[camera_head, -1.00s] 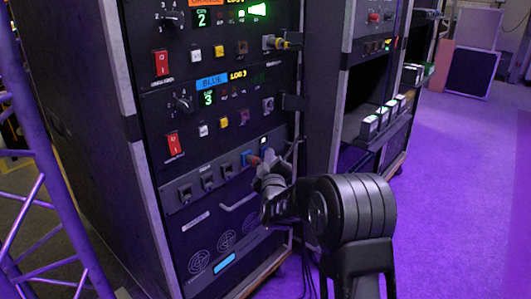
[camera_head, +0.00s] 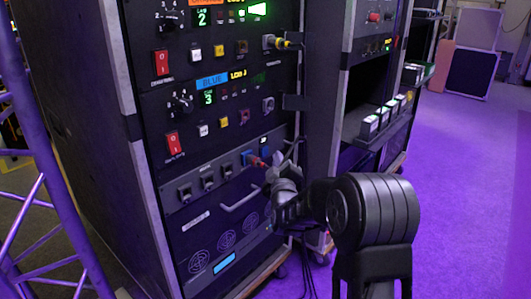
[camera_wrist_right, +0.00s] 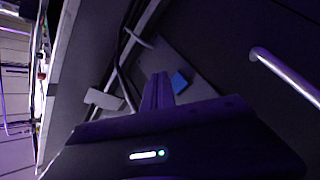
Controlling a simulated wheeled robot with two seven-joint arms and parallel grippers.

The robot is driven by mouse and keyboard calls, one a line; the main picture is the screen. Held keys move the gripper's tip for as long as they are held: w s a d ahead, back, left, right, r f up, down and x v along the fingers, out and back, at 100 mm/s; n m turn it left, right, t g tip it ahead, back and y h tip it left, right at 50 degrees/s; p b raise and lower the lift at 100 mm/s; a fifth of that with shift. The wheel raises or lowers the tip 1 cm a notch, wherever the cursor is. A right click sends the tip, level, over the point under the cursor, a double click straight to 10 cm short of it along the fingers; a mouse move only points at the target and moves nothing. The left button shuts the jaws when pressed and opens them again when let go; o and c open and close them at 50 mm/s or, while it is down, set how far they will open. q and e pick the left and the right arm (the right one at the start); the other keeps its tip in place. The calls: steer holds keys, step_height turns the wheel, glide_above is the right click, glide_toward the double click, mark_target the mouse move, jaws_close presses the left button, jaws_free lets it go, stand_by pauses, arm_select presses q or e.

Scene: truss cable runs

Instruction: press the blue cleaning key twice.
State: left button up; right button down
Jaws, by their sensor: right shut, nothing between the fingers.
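A small blue key (camera_head: 247,157) sits on the dark grey panel low in the near rack, at the right end of a row of sockets. It also shows in the right wrist view (camera_wrist_right: 180,82), just right of my fingertips. My right gripper (camera_head: 269,165) is shut and empty, close to the panel and right of the key. In the wrist view its fingertips (camera_wrist_right: 159,82) are together and appear apart from the key. My left gripper is not in view.
A pale handle (camera_head: 240,199) sticks out below the panel. Cables (camera_head: 299,165) hang along the rack's right edge. Red rocker switches (camera_head: 173,143) and dials sit higher up. A purple truss (camera_head: 45,150) stands at left. The floor (camera_head: 455,190) at right is clear.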

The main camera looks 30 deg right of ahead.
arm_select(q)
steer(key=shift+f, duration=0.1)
arm_select(e)
steer(key=shift+s+d, duration=0.25)
steer(key=shift+s, duration=0.6)
steer(key=shift+s+d, duration=0.25)
steer(key=shift+s, duration=0.6)
